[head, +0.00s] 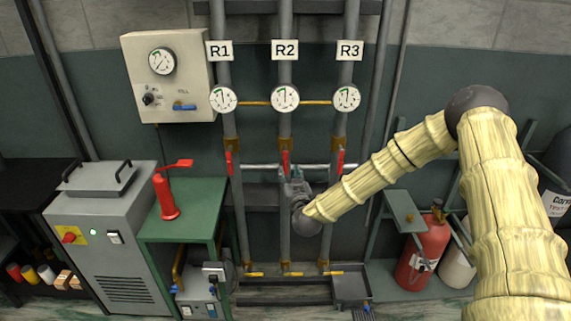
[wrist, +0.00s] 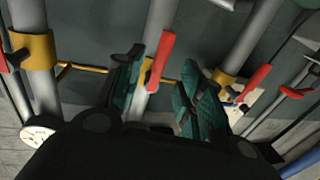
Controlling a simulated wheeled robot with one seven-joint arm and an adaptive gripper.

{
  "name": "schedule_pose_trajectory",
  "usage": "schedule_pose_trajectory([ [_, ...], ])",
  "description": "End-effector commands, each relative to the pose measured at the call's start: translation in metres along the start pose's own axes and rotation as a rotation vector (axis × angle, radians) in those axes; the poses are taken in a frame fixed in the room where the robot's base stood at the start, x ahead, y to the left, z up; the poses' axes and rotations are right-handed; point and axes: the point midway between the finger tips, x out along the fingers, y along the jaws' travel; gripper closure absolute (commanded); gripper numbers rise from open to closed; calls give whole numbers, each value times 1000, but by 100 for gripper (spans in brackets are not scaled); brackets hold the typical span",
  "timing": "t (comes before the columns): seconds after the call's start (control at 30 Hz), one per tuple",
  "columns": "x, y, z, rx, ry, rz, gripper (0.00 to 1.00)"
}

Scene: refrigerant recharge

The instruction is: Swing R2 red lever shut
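The R2 red lever (head: 285,161) hangs upright along the middle pipe (head: 285,130), below the R2 gauge (head: 285,98) and the R2 label (head: 285,50). My gripper (head: 294,178) is just below and slightly right of it in the head view. In the wrist view my gripper (wrist: 163,88) is open, its two teal-padded fingers apart. The R2 red lever (wrist: 160,62) appears between the fingers, nearer the left one. I cannot tell whether a finger touches it.
The R1 red lever (head: 229,162) and R3 red lever (head: 341,161) hang on the pipes to either side, close to my gripper. A horizontal pipe (head: 260,167) runs behind. A green table (head: 195,195) with a red pump (head: 165,195) stands left; a red cylinder (head: 422,250) stands right.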

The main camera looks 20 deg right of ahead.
Motion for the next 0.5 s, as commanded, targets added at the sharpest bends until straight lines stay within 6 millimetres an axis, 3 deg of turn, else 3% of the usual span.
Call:
schedule_pose_trajectory([
  [0.3, 48, 0, -1, 0, -1, 1, 62],
  [0.5, 63, -1, 0, 0, -1, -1, 62],
])
